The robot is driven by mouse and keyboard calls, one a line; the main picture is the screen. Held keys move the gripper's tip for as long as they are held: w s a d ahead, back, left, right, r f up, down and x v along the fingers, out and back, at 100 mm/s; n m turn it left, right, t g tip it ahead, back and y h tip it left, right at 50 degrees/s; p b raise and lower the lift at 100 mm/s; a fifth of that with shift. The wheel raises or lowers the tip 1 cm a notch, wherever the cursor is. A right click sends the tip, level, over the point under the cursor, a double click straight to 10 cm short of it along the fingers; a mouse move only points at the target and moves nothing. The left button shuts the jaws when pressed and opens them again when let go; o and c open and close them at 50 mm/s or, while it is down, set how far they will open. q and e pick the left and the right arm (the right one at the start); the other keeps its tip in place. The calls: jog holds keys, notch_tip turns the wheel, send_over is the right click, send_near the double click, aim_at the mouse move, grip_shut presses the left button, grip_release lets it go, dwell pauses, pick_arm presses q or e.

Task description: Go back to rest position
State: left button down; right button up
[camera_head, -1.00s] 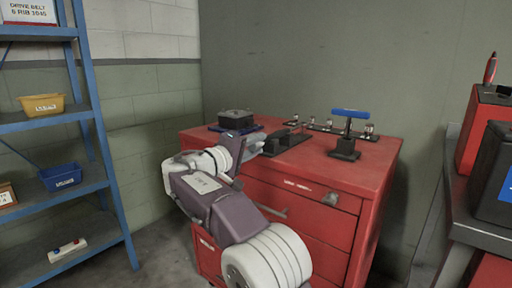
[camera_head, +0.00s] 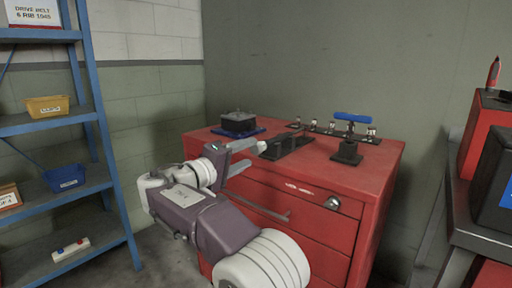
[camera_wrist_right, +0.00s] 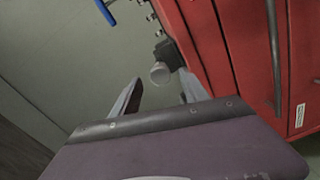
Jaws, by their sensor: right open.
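My right gripper (camera_head: 253,155) is open in the head view, in front of the left part of the red cabinet's top edge. In the right wrist view its two fingers (camera_wrist_right: 160,78) stand apart. A grey cylinder end (camera_wrist_right: 160,73) shows between and beyond them, by a black block (camera_wrist_right: 168,52) on the cabinet; I see nothing gripped. My right arm reaches up from the bottom of the head view and hides part of the drawers. My left gripper is not in view.
The red cabinet (camera_head: 345,180) carries a dark box (camera_head: 238,122) on a blue base, a black holder (camera_head: 288,146), several small fittings and a blue-topped stand (camera_head: 350,135). A blue shelf (camera_head: 95,120) stands left; a grey bench (camera_head: 470,235) stands right.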

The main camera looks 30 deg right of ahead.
jog(key=v, duration=0.3)
jog(key=shift+s+a, duration=0.15)
jog(key=shift+a, duration=0.05)
